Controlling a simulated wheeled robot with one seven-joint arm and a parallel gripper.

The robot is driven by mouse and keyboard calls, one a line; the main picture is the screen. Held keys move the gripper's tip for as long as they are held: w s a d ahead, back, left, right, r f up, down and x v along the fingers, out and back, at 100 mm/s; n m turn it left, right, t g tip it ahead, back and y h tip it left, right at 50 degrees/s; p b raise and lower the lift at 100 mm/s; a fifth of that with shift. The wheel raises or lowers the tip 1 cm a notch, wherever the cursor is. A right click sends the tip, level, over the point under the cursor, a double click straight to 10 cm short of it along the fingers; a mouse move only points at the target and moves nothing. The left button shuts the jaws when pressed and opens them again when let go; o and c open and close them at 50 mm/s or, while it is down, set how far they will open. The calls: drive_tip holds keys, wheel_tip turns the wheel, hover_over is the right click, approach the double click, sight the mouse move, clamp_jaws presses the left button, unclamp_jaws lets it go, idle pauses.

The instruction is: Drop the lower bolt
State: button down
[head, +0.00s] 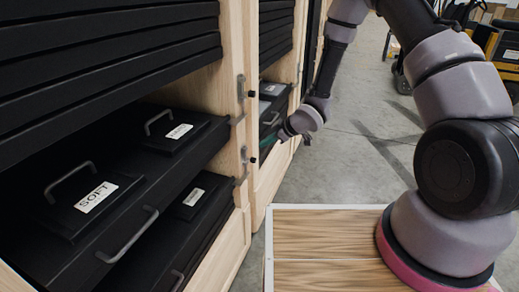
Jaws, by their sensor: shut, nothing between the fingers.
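The lower bolt (243,155) is a grey metal fitting on the edge of the pale wooden post, with a small black knob (253,160) sticking out to its right. A similar upper bolt (241,88) sits higher on the same post, with its own black knob (252,94). My gripper (268,143) is shut and empty, just right of and slightly above the lower knob. It is small and dark in this view, so I cannot tell whether it touches the knob.
Left of the post, black lidded totes with handles stand in an open bay; one is labelled SOFT (95,197). Black slats (110,50) hang above them. A second bay with another tote (272,90) lies beyond.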

drive_tip(key=shift+v, duration=2)
drive_tip(key=w+d+r+m+t+h, duration=0.2)
drive_tip(key=w+d+r+m+h, duration=0.15)
drive_tip(key=d+r, duration=0.7)
drive_tip(key=s+d+r+m+t+h, duration=0.1)
drive_tip(key=s+d+r+m+h, duration=0.2)
drive_tip(key=r, duration=0.5)
drive_tip(key=s+d+r+m, duration=0.1)
drive_tip(key=d+r+m, duration=0.2)
drive_tip(key=d+r, duration=0.35)
drive_tip(key=s+d+r+m, duration=0.1)
drive_tip(key=s+r+m, duration=0.4)
drive_tip(key=s, duration=0.6)
drive_tip(key=s+d+r+m, duration=0.1)
drive_tip(key=s+r+m, duration=0.3)
drive_tip(key=s+r, duration=0.6)
drive_tip(key=shift+s+d+m+g+y, duration=0.25)
drive_tip(key=shift+s+m+g+y, duration=0.1)
drive_tip(key=shift+s, duration=0.65)
